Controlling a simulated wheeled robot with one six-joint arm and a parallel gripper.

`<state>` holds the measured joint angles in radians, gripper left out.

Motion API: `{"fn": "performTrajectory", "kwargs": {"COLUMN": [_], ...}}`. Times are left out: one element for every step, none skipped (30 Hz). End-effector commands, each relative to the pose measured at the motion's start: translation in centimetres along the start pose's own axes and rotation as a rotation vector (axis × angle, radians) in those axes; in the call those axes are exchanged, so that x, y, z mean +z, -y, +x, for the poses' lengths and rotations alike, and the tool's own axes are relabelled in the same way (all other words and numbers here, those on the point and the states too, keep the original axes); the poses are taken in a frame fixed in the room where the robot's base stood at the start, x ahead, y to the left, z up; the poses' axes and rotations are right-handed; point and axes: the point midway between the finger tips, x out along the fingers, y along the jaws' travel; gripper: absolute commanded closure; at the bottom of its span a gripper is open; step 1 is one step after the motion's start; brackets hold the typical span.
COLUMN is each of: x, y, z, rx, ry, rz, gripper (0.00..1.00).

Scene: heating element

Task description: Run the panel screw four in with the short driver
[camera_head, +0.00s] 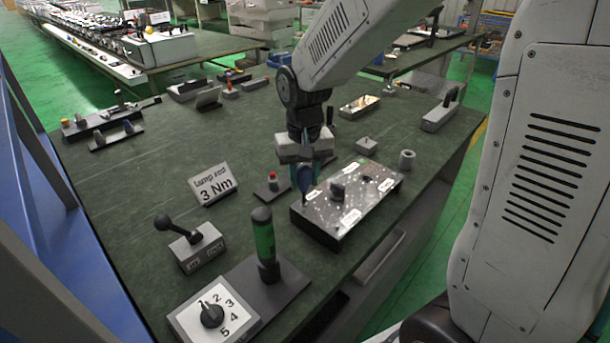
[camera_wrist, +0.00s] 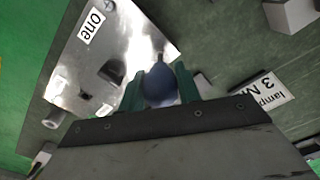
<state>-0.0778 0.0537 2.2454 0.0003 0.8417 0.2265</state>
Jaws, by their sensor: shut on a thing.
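The short driver has a blue handle (camera_head: 306,180) and points down in my gripper (camera_head: 306,165). In the wrist view the blue handle (camera_wrist: 159,84) sits between the green fingers of my gripper (camera_wrist: 160,92), which is shut on it. The panel (camera_head: 375,200) is a shiny plate on a dark box, with several white labels and a small dark block on top. The driver is over the panel's left end; I cannot tell whether its tip touches. The wrist view shows the panel (camera_wrist: 75,70) with a label reading "one". The screw under the tip cannot be made out.
A "Lamp rod 3 Nm" card (camera_head: 213,184) stands left of the panel. A green-handled tool (camera_head: 264,240) stands upright in front, near a numbered dial (camera_head: 212,315) and a lever box (camera_head: 200,248). A grey ring (camera_head: 407,159) stands right. The table's left middle is clear.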

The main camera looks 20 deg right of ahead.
Motion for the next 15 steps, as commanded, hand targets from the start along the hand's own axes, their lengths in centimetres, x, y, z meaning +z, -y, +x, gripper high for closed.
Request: {"fn": "performTrajectory", "kwargs": {"x": [0.01, 0.01, 0.01, 0.01, 0.01, 0.01, 0.01, 0.01, 0.01, 0.01, 0.01, 0.01, 0.01, 0.01, 0.00], "y": [0.02, 0.03, 0.03, 0.04, 0.04, 0.04, 0.04, 0.04, 0.04, 0.04, 0.04, 0.04, 0.04, 0.04, 0.05], "z": [0.04, 0.04, 0.05, 0.06, 0.06, 0.06, 0.06, 0.06, 0.06, 0.06, 0.06, 0.06, 0.07, 0.07, 0.08], "rx": [0.000, 0.000, 0.000, 0.000, 0.000, 0.000, 0.000, 0.000, 0.000, 0.000, 0.000, 0.000, 0.000, 0.000, 0.000], "ry": [0.000, 0.000, 0.000, 0.000, 0.000, 0.000, 0.000, 0.000, 0.000, 0.000, 0.000, 0.000, 0.000, 0.000, 0.000], "rz": [0.055, 0.086, 0.118, 0.138, 0.150, 0.160, 0.163, 0.163, 0.162, 0.161, 0.161, 0.162, 0.166, 0.178, 0.209], "gripper": [0.91, 0.91, 0.91, 0.91, 0.91, 0.91, 0.91, 0.91, 0.91, 0.91, 0.91, 0.91, 0.91, 0.91, 0.91]}}
